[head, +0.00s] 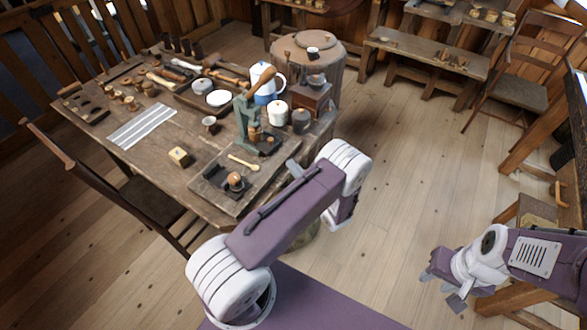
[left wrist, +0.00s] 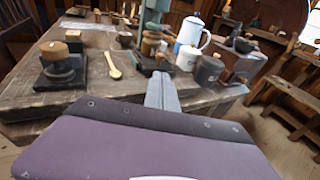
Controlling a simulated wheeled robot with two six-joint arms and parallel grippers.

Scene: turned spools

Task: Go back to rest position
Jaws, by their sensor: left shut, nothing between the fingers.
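My left gripper (head: 293,168) is at the near right corner of the workbench (head: 155,155), mostly hidden behind my own purple left arm in the head view. In the left wrist view, its grey fingers (left wrist: 162,92) are together with nothing between them. They point toward the bench, near a dark grey pot (left wrist: 209,70) and a white lidded jar (left wrist: 188,58); I see no clear contact. My right gripper (head: 443,288) is at the lower right of the head view, over the floor and away from the workbench. Its fingertips look apart and it appears empty.
A green press (head: 247,122), a wooden spoon (head: 243,162) and a blue and white pot (head: 264,84) stand or lie on the bench. A chair (head: 110,190) is at its left front. A low wooden stand (head: 510,300) is beside my right gripper. The middle floor is clear.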

